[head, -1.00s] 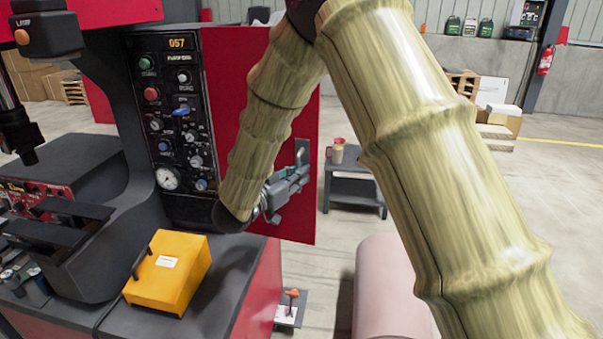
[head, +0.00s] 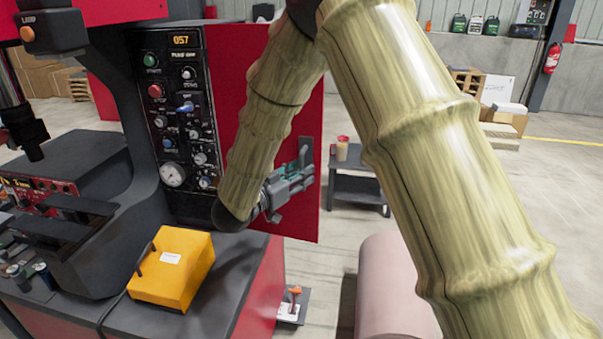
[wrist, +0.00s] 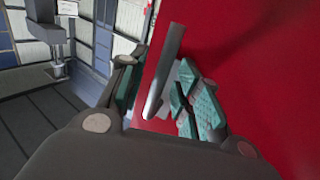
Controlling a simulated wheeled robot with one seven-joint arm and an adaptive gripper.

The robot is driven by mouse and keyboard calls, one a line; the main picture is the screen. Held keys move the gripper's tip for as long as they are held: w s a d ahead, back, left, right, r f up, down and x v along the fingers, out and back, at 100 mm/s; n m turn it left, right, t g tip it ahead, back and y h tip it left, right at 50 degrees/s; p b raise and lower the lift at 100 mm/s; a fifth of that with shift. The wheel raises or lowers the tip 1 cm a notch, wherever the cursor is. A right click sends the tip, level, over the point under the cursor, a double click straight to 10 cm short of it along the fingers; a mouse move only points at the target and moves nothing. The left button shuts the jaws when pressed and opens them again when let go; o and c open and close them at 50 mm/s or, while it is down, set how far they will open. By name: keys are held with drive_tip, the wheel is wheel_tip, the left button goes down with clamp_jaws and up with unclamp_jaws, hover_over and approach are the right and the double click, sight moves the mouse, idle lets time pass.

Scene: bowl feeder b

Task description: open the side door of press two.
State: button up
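The side door (head: 265,75) of the press is a flat red panel to the right of the control panel; I cannot tell whether it stands ajar. Its grey bar handle (head: 305,150) is near the door's right edge, and it also shows in the wrist view (wrist: 166,70). My gripper (head: 298,180) is at the handle, in front of the door. In the wrist view my gripper (wrist: 158,95) has its green-padded fingers apart, one on each side of the bar. Contact between pads and bar cannot be made out. My arm hides part of the door.
The black control panel (head: 178,110) reads 057. A yellow box (head: 175,268) sits on the dark press table (head: 235,265) below my wrist. A pink cylinder (head: 390,290) stands in front, right of the press. A small dark table (head: 355,185) stands behind on open floor.

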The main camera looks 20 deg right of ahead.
drive_tip(key=v, duration=1.1)
drive_tip(key=s+d+f+n+y, duration=0.2)
drive_tip(key=f+n+y, duration=0.1)
drive_tip(key=f, duration=0.7)
drive_tip(key=s+d+f+n+y, duration=0.2)
drive_tip(key=s+f+y, duration=0.15)
drive_tip(key=f, duration=0.75)
drive_tip(key=s+d+f+n+y, duration=0.2)
drive_tip(key=f+n+y, duration=0.15)
drive_tip(key=f, duration=0.65)
drive_tip(key=s+d+f+n+g+y, duration=0.1)
drive_tip(key=s+f, duration=0.4)
drive_tip(key=s, duration=0.6)
drive_tip(key=s+f+n+g+y, duration=0.1)
drive_tip(key=s+f+g, duration=0.4)
drive_tip(key=s, duration=0.6)
drive_tip(key=s+d+f+n+g+y, duration=0.1)
drive_tip(key=s+f+g+y, duration=0.2)
drive_tip(key=s+f, duration=0.4)
drive_tip(key=s, duration=0.4)
drive_tip(key=shift+s+d+y, duration=0.3)
drive_tip(key=shift+s, duration=0.1)
